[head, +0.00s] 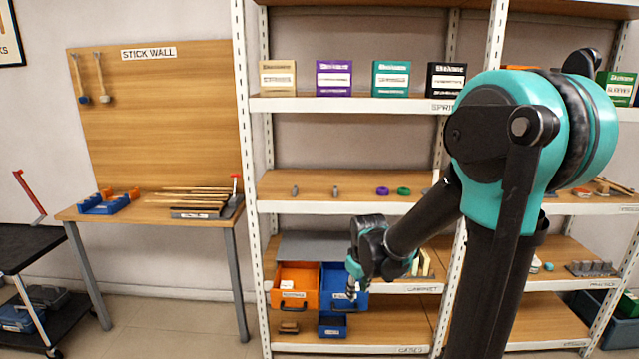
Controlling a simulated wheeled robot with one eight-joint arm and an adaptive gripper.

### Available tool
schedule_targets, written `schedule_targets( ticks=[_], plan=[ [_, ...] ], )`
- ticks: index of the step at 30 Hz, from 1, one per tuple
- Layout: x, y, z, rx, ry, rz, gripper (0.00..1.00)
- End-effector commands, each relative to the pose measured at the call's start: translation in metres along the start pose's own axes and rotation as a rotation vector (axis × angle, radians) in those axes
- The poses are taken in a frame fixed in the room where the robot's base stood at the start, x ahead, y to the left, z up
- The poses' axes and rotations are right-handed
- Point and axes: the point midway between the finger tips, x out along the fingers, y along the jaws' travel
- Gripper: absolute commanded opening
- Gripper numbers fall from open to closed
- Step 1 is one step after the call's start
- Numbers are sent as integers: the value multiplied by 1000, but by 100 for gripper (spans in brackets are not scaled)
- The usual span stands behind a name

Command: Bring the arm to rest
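My arm rises at the right of the head view and bends forward and down to the left, toward the lower part of the white shelving. My gripper (351,292) is at the arm's far end, pointing down in front of the blue bin (330,272) on a low shelf. The fingertips are small and dark against the bin. I cannot tell whether they are open or shut, or whether they hold or touch anything.
An orange bin (297,275) stands left of the blue one. Shelf boards and a white upright (254,180) are close around the arm. Boxes (391,78) line an upper shelf. A wooden bench (150,213) and black cart (28,245) stand left. Some floor is clear.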

Motion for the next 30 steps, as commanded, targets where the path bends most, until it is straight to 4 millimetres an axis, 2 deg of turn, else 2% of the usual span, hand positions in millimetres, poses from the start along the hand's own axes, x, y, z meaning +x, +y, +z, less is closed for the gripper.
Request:
schedule_targets(
  ticks=[1,9,12,15,20,30],
  plan=[
    [-7,1,22,64,7,6,34],
    [-25,-10,115,397,46,30,34],
    [-26,-16,141,497,61,38,34],
    [-26,-22,160,569,70,42,34],
    [-25,-26,172,622,78,45,34],
    [-25,-26,172,626,79,45,34]
  ],
)
